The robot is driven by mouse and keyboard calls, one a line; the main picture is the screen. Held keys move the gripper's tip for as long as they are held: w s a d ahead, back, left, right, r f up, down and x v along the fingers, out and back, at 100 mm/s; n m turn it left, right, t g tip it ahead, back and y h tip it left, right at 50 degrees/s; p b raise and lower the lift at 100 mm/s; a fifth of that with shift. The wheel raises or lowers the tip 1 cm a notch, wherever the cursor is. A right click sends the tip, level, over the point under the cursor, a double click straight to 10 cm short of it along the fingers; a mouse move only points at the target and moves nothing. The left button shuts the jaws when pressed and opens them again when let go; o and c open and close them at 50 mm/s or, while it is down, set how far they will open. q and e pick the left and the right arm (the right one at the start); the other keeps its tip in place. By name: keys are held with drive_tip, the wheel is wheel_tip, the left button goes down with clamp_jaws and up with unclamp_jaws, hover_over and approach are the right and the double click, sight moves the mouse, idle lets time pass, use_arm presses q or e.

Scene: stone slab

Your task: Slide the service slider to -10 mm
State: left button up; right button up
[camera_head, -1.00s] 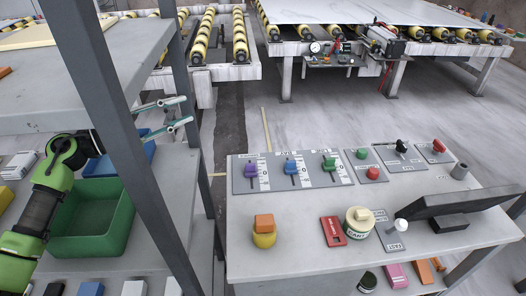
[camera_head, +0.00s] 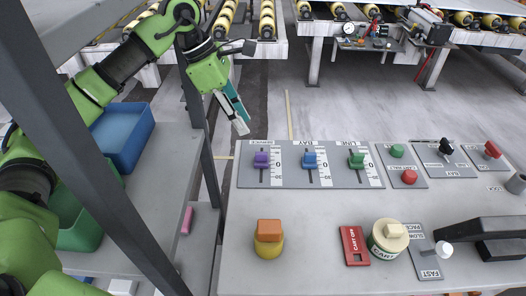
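The service slider is the purple knob (camera_head: 261,160) at the left end of the slider row, on a grey plate (camera_head: 246,180) with a scale marked 0 beside it. The knob stands near the 0 mark; its exact reading is too small to tell. My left gripper (camera_head: 240,122) hangs above and left of the purple knob, fingers pointing down, apart from it. Its fingers overlap in this view, so their gap cannot be judged.
A blue slider (camera_head: 310,160) and a green slider (camera_head: 357,160) stand to the right. Buttons, a black switch (camera_head: 446,147), a yellow knob with an orange top (camera_head: 269,238) and a red card (camera_head: 354,246) share the panel. A grey shelf post (camera_head: 203,140) stands to the left.

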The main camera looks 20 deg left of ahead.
sight(260, 152)
use_arm(q)
drive_tip(key=p+x, duration=0.1)
drive_tip(key=x, duration=0.9)
drive_tip(key=shift+f+p, duration=0.35)
drive_tip(key=shift+w+d+f, duration=0.15)
drive_tip(key=shift+d+f, duration=0.05)
drive_tip(key=shift+f, duration=0.3)
use_arm(e)
drive_tip(key=shift+s+d+r, duration=0.2)
drive_tip(key=shift+r, duration=0.6)
use_arm(q)
clamp_jaws()
use_arm(e)
drive_tip(key=shift+d, duration=0.25)
